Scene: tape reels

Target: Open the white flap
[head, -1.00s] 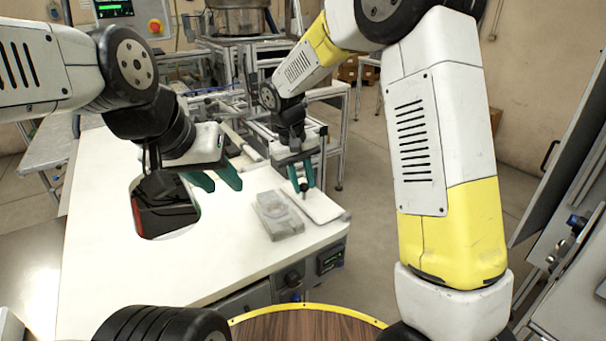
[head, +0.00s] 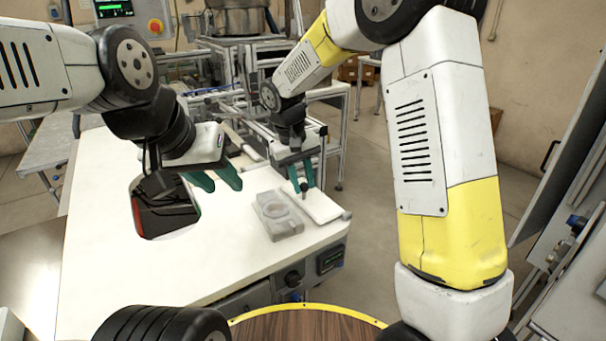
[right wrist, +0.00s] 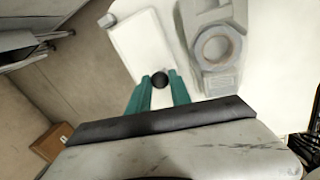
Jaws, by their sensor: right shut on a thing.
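The white flap (head: 324,208) is a flat white panel at the right end of the white table, lying about level with its top. A small dark round knob (right wrist: 160,80) stands on it.
A dark opening (head: 165,212) in the white table (head: 115,260) lies below my left arm. The table's front middle is clear.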

